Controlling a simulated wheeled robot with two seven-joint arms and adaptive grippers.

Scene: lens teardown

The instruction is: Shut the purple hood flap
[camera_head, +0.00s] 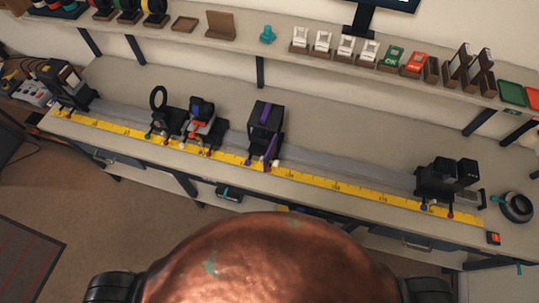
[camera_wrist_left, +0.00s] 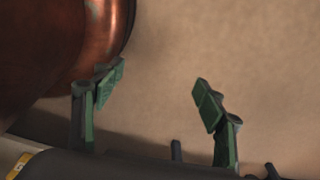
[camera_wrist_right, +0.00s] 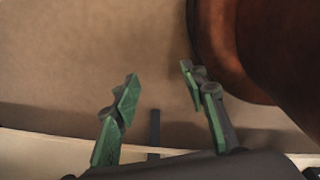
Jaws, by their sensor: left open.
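A black box-shaped hood (camera_head: 266,115) with a purple stripe on top stands on the rail at the middle of the bench in the head view. A narrow purple flap (camera_head: 271,149) shows at its front right side, slanting down toward the yellow scale. Its hinge and exact angle are too small to tell. My left gripper (camera_wrist_left: 158,86) is open and empty in the left wrist view, over bare floor. My right gripper (camera_wrist_right: 159,82) is open and empty in the right wrist view, also over floor. Neither gripper shows in the head view; both are away from the hood.
A yellow scale (camera_head: 330,185) runs along the bench front. Left of the hood on the rail stand a ring holder (camera_head: 159,98) and a blue-red device (camera_head: 201,110). A black unit (camera_head: 448,178) stands at the right. A shelf (camera_head: 290,50) with small items runs behind.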

